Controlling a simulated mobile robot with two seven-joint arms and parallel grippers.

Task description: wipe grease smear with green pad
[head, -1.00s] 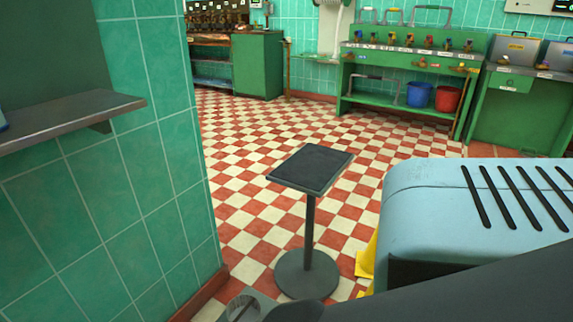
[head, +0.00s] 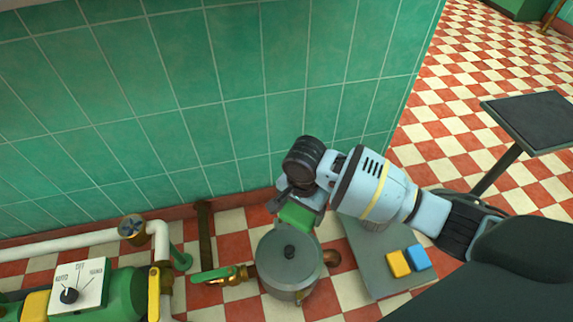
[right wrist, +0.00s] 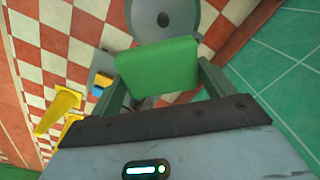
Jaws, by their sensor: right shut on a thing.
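My right gripper (head: 300,207) is shut on the green pad (head: 295,217). In the right wrist view, the green pad (right wrist: 158,66) is between the fingers of my right gripper (right wrist: 167,75). In the head view the pad is just above and behind the grey lidded pot (head: 286,270), overlapping its far rim; I cannot tell whether they touch. The pot (right wrist: 183,15) also shows beyond the pad in the right wrist view. I cannot make out a grease smear in either view. My left gripper is not in view.
A grey tray (head: 362,268) right of the pot carries a yellow block (head: 398,264) and a blue block (head: 418,257). Left of the pot are a green-handled tap (head: 228,274), pipes (head: 70,244) and a dial box (head: 78,288). A tiled wall (head: 230,100) stands close behind.

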